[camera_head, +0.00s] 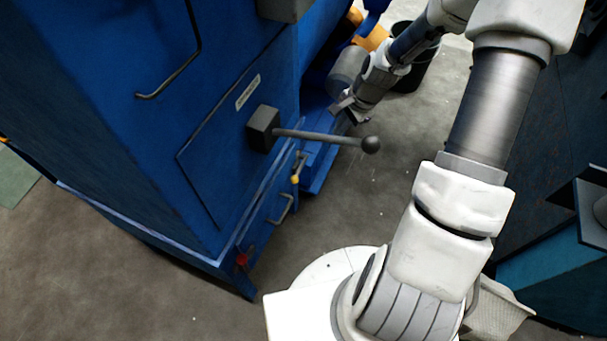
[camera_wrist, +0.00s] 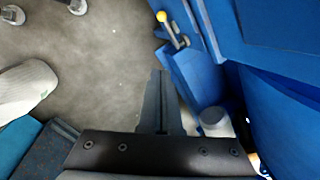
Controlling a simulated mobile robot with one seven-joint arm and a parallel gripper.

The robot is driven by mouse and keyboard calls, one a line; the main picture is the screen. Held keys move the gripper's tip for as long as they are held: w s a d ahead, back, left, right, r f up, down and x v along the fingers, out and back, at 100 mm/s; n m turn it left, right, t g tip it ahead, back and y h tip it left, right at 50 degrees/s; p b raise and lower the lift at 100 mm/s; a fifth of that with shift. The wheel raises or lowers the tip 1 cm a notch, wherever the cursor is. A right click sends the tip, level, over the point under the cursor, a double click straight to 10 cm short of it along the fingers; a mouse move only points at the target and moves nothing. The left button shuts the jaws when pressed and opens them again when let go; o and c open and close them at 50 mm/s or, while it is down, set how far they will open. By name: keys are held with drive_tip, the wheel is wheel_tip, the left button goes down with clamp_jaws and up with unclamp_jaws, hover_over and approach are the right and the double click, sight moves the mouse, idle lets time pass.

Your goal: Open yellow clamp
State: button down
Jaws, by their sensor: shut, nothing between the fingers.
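The yellow clamp (camera_head: 295,178) is a small metal toggle with a yellow tip on the lower edge of the blue machine's side. In the wrist view the yellow clamp (camera_wrist: 163,18) shows near the top, its metal lever running down against the blue panel. My gripper (camera_head: 345,108) is at the far side of the machine, beyond the long lever and apart from the clamp. In the wrist view my gripper (camera_wrist: 160,76) has its fingers together and empty, pointing up the picture, with the clamp ahead of the tips.
A long lever with a dark ball (camera_head: 371,145) sticks out from the blue machine (camera_head: 235,130) between camera and clamp. A grey handle (camera_head: 284,209) and a red-tipped clamp (camera_head: 242,260) sit lower. A dark bin (camera_head: 410,70) stands behind my arm. Floor beside the machine is clear.

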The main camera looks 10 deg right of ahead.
sight(300, 168)
wheel_tip(300, 168, down, 23)
drive_tip(key=w+a+m+t+y+b, duration=0.1)
drive_tip(key=a+m+t+y+b, duration=0.1)
drive_tip(key=m+b, duration=0.4)
drive_tip(key=m+y, duration=0.1)
drive_tip(key=m, duration=0.4)
drive_tip(key=shift+w+t+y, duration=0.15)
drive_tip(key=shift+t+y, duration=0.15)
drive_tip(key=shift+y, duration=0.1)
drive_tip(key=shift+a+f, duration=0.1)
drive_tip(key=b+x, duration=0.4)
drive_tip(key=x, duration=0.6)
drive_tip(key=shift+w+a+r, duration=0.1)
drive_tip(key=shift+a+r, duration=0.1)
drive_tip(key=shift+r, duration=0.8)
drive_tip(key=shift+a+r, duration=0.2)
drive_tip(key=shift+r, duration=0.85)
drive_tip(key=shift+r+g+y, duration=0.2)
drive_tip(key=shift+g+y, duration=0.1)
drive_tip(key=shift+g, duration=0.2)
